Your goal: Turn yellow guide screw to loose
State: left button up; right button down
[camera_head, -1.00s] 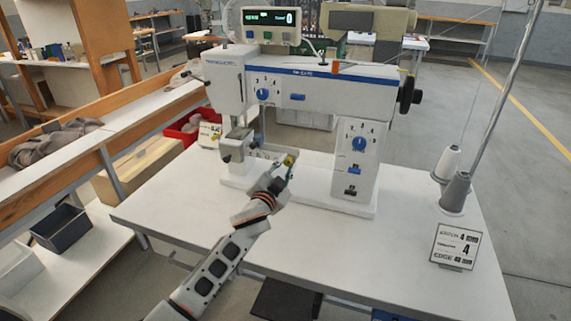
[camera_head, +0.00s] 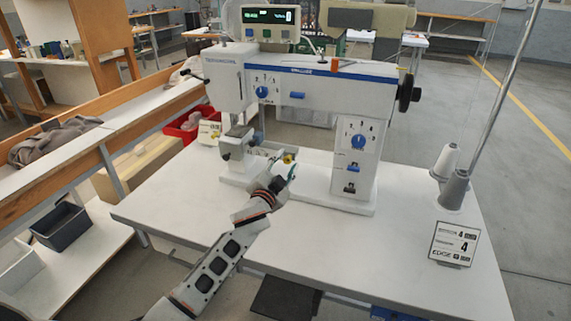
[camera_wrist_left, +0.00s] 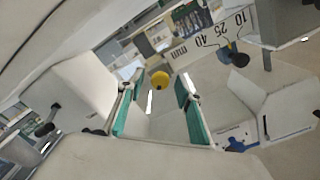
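The yellow guide screw (camera_head: 288,158) is a small round knob low on the front of the white eyelet press (camera_head: 310,88), between its left head and right column. In the left wrist view the yellow guide screw (camera_wrist_left: 160,79) shows beyond the gap between my fingertips, with space on both sides. My left gripper (camera_head: 284,170) is just in front of and below the screw. In the left wrist view my left gripper (camera_wrist_left: 157,98) has its two teal fingers apart, with nothing between them. My right gripper is out of view.
A scale plate (camera_wrist_left: 208,38) with numbers and a dark knob (camera_wrist_left: 237,57) are near the screw. A sign (camera_head: 454,244) and two thread cones (camera_head: 455,190) stand on the table's right. The front tabletop (camera_head: 330,240) is clear.

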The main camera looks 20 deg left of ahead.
pick_arm(q)
jog(key=shift+s, duration=0.15)
jog(key=s, duration=1.1)
jog(key=shift+s+a, duration=0.2)
jog(key=shift+s, duration=0.15)
